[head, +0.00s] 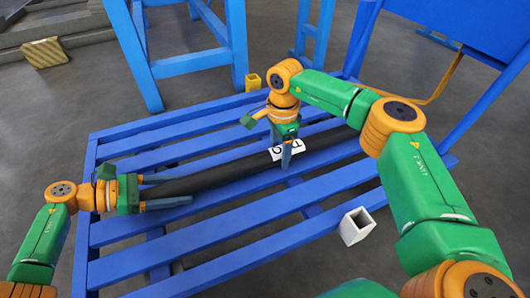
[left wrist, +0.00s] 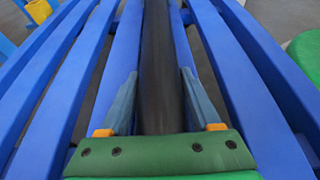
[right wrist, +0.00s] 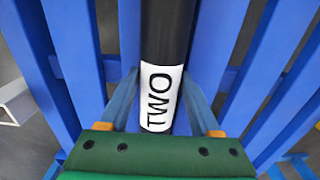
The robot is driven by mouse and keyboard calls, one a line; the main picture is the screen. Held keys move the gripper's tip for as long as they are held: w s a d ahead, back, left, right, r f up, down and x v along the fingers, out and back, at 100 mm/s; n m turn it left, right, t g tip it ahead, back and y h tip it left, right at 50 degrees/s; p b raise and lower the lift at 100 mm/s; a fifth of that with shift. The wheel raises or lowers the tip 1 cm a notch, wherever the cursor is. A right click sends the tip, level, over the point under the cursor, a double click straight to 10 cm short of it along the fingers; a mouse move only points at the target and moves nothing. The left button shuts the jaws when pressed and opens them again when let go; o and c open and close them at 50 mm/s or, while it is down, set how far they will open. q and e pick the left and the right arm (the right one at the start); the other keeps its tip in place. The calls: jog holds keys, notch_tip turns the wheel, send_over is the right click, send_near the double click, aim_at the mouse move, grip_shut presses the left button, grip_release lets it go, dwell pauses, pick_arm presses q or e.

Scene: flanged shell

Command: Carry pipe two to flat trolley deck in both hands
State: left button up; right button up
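Pipe two is a long black pipe (head: 228,176) with a white label (right wrist: 158,97) reading TWO. It runs along the slats of a blue slatted deck (head: 205,241). I cannot tell whether it rests on them or is just above. My left gripper (head: 168,192) is at the pipe's left end. In the left wrist view its fingers lie either side of the pipe (left wrist: 160,60). My right gripper (head: 287,152) points down at the label, fingers on both sides of the pipe. Whether either gripper's fingers press on the pipe is unclear.
A white open box-section piece (head: 355,226) is at the deck's front right. A small yellow block (head: 253,82) is by the far edge. Blue frames with legs (head: 185,64) stand behind and at the right. A striped yellow block (head: 45,52) is far left.

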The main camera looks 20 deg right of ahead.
aim_at(152, 191)
pick_arm(q)
jog(key=shift+o, duration=1.3)
jog(key=shift+r, duration=0.25)
pick_arm(e)
jog(key=shift+o, duration=1.3)
jog(key=shift+r, duration=0.2)
pick_arm(q)
jog(key=v, duration=0.7)
jog(key=shift+a, duration=0.25)
pick_arm(e)
jog(key=shift+r, duration=0.35)
notch_tip(152, 191, up, 11)
jog(key=shift+r, duration=0.15)
